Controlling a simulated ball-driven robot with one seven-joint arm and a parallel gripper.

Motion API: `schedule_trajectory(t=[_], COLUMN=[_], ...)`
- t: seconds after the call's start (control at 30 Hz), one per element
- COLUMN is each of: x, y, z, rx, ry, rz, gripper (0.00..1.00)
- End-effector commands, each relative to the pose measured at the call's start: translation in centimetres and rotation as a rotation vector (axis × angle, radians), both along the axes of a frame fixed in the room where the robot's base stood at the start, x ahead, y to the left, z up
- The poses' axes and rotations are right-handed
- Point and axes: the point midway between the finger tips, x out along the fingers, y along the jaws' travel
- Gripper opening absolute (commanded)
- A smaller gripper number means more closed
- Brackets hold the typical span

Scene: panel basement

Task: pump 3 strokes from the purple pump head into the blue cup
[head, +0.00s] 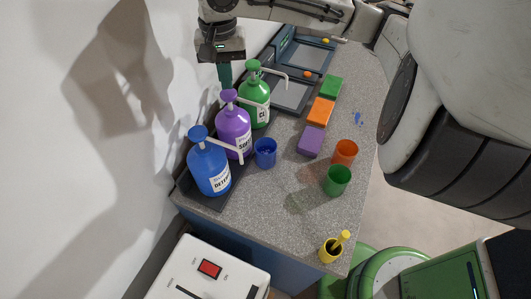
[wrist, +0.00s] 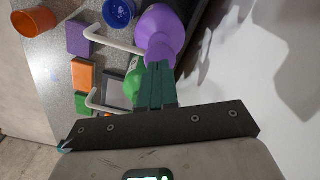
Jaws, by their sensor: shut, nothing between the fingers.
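The purple bottle (head: 233,128) stands in the dark tray between the blue and green bottles. Its purple pump head (head: 229,96) is on top, with a white spout reaching right; the pump head also shows in the wrist view (wrist: 163,45). My gripper (head: 226,86) points down with its teal fingers shut and empty, just over the pump head; whether they touch it I cannot tell. The fingers overlap the pump head's edge in the wrist view (wrist: 158,68). The blue cup (head: 265,153) stands upright on the counter right of the purple bottle, also partly visible in the wrist view (wrist: 118,12).
Blue bottle (head: 209,170) and green bottle (head: 257,106) flank the purple one, with white spouts. Green, orange and purple blocks (head: 310,141) lie to the right. A wall is left.

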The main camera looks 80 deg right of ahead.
Motion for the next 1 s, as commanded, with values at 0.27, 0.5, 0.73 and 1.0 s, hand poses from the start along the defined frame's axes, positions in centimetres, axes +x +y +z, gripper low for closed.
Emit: schedule_trajectory(t=[0.27, 0.5, 0.73, 1.0], x=[0.0, 0.0, 0.0, 0.0], y=[0.0, 0.0, 0.0, 0.0], z=[0.1, 1.5, 3.6, 5.7], rx=[0.000, 0.000, 0.001, 0.000], ry=[0.000, -0.001, -0.001, -0.001], rz=[0.000, 0.000, 0.000, 0.000], gripper=[0.00, 0.00, 0.00, 0.00])
